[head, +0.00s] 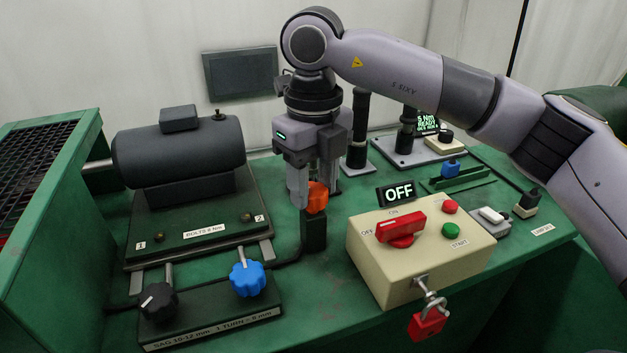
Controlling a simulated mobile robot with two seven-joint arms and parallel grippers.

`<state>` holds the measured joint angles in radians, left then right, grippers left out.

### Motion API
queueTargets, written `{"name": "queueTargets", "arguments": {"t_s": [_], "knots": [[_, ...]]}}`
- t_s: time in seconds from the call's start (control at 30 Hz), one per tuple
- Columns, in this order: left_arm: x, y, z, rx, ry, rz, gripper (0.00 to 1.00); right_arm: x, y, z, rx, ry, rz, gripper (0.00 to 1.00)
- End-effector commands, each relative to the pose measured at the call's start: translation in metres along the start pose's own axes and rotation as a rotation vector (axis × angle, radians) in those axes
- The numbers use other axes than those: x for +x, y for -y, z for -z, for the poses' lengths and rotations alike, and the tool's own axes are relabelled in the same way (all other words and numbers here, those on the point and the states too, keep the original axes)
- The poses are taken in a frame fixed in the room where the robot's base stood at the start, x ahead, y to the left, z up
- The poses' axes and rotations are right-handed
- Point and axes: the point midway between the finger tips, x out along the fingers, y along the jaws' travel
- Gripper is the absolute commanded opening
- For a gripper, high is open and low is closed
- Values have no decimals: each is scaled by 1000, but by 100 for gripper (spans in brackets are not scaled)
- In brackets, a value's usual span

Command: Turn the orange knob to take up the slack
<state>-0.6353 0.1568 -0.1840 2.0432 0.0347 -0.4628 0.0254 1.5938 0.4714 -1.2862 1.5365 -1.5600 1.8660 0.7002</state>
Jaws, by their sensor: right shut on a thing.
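The orange knob (317,198) sits on top of a short dark post (314,232) near the middle of the green bench. My right gripper (314,186) comes down from above, its fingers pointing down and shut on the orange knob. The fingers hide part of the knob. My left gripper is not in view. Left of the post are a blue knob (247,279) and a black knob (158,301) on a plate labelled "SAG 10-12 mm" and "1 TURN".
A dark motor (178,148) stands at the left on a base. A beige switch box (392,272) with a red handle (401,228) stands to the right, below an "OFF" display (398,192); a red padlock (427,324) hangs from it. Tools and stands fill the back right.

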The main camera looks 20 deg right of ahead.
Motion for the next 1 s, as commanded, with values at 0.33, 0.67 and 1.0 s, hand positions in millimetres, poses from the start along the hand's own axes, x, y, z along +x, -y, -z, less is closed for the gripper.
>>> {"name": "queueTargets", "arguments": {"t_s": [0.33,0.67,1.0], "knots": [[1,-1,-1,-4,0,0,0,0,0,0,331,-2,2,13],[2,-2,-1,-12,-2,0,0,0,0,0,605,-1,2,13],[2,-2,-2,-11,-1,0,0,0,-1,0,769,-2,2,13]]}}
